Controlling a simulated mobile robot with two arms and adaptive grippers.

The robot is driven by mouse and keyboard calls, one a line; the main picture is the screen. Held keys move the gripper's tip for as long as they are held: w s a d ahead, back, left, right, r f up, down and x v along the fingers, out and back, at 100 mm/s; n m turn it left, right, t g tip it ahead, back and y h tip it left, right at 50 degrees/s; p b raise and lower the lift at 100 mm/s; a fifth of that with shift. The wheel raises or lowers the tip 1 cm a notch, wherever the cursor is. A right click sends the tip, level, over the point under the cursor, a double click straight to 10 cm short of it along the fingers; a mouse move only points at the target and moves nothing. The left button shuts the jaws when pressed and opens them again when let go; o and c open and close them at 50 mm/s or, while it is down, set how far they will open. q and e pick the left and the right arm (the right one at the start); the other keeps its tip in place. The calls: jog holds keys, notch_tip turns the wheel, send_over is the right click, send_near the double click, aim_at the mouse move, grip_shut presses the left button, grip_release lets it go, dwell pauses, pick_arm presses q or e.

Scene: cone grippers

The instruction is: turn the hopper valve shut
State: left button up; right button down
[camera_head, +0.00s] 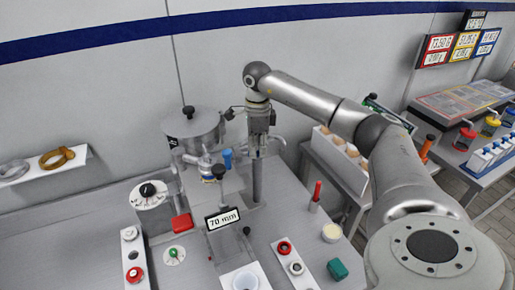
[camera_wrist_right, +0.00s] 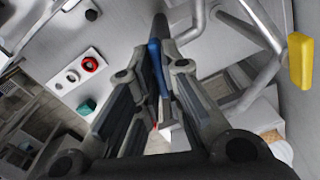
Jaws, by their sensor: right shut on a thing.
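The hopper (camera_head: 193,130) is a grey round vessel with a lid, left of centre in the head view. A metal outlet fitting (camera_head: 205,165) shows below it. My right gripper (camera_head: 260,147) is right of the hopper. In the right wrist view, a long blue valve handle (camera_wrist_right: 154,55) lies between the dark fingers of my right gripper (camera_wrist_right: 158,75), which are shut on it. A small blue part (camera_head: 227,159) shows beside the hopper in the head view; I cannot tell whether it is the same handle. My left gripper is not in view.
A grey post (camera_head: 258,185) stands under my right gripper.

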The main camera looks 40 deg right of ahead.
jog(key=m, duration=0.7)
jog(key=shift+r, duration=0.15)
jog(key=m, duration=0.7)
jog(key=shift+w+p, duration=0.1)
jog(key=shift+p, duration=0.2)
jog(key=c, duration=1.6)
grip_release()
jog(key=shift+o, duration=0.2)
notch_tip(320, 180, up, 12)
